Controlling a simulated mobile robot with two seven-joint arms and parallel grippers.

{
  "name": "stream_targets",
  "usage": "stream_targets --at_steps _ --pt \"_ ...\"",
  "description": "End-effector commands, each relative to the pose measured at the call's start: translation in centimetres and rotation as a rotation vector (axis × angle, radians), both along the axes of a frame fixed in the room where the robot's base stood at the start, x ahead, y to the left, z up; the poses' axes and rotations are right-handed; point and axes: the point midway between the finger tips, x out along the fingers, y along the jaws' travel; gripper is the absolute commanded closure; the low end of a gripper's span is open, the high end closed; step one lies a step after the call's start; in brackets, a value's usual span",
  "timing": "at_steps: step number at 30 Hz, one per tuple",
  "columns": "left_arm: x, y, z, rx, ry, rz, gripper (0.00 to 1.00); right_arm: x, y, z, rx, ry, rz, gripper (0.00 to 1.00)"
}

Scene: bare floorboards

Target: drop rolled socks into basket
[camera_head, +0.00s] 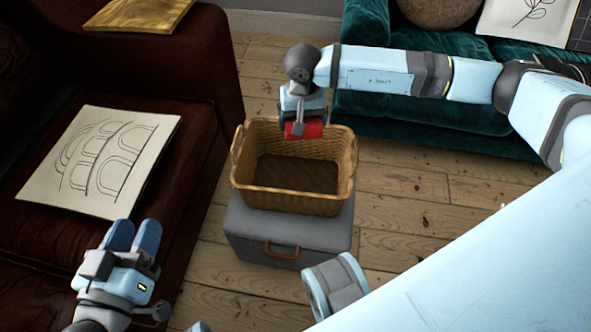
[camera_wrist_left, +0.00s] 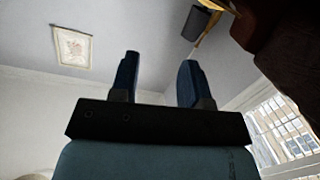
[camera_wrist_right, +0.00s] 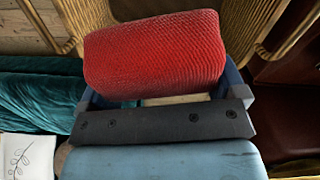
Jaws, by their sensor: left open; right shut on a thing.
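The wicker basket (camera_head: 290,200) stands upright on a grey storage box, and its inside looks empty. My right gripper (camera_head: 303,122) is shut on red rolled socks (camera_head: 305,130) and holds them over the far side of the basket. In the right wrist view the red socks (camera_wrist_right: 155,52) sit between the fingers, with the basket's woven rim (camera_wrist_right: 262,20) behind them. My left gripper (camera_head: 133,236) is open and empty, beside the brown sofa at the lower left. Its two blue fingers (camera_wrist_left: 157,80) stand apart in the left wrist view.
A grey box (camera_head: 290,235) with a handle supports the basket. A brown leather sofa (camera_head: 200,80) with a drawn cushion (camera_head: 100,160) is at left. A green velvet sofa (camera_head: 430,112) is at the back right. Bare floorboards (camera_head: 400,190) lie right of the basket.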

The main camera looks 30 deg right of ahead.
Motion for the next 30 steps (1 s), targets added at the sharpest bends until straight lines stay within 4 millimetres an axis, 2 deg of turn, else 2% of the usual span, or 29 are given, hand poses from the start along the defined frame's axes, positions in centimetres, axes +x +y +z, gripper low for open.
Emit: stream_targets --at_steps 1,2,3,9,13,17,24,30 --pt "0.0 0.0 0.0 0.0 0.0 0.0 0.57 0.0 0.0 0.0 0.0 0.0 0.0 0.08" --pt "0.0 0.0 0.0 0.0 0.0 0.0 0.57 0.0 0.0 0.0 0.0 0.0 0.0 0.01" --pt "0.0 0.0 0.0 0.0 0.0 0.0 0.57 0.0 0.0 0.0 0.0 0.0 0.0 0.0" --pt "0.0 0.0 0.0 0.0 0.0 0.0 0.57 0.0 0.0 0.1 0.0 0.0 0.0 0.0" --pt "0.0 0.0 0.6 -0.003 -0.008 0.003 0.57 0.0 0.0 1.1 0.001 -0.001 0.0 0.0" --pt "0.0 0.1 2.0 -0.029 -0.044 0.018 0.57 0.0 0.0 3.5 0.0 -0.002 0.0 0.0" --pt "0.1 0.3 4.6 -0.068 -0.117 0.045 0.57 0.1 0.0 9.1 0.001 -0.004 0.0 0.0" --pt "0.0 0.4 6.0 -0.091 -0.16 0.059 0.57 0.0 0.0 12.5 0.001 -0.001 0.0 0.0"
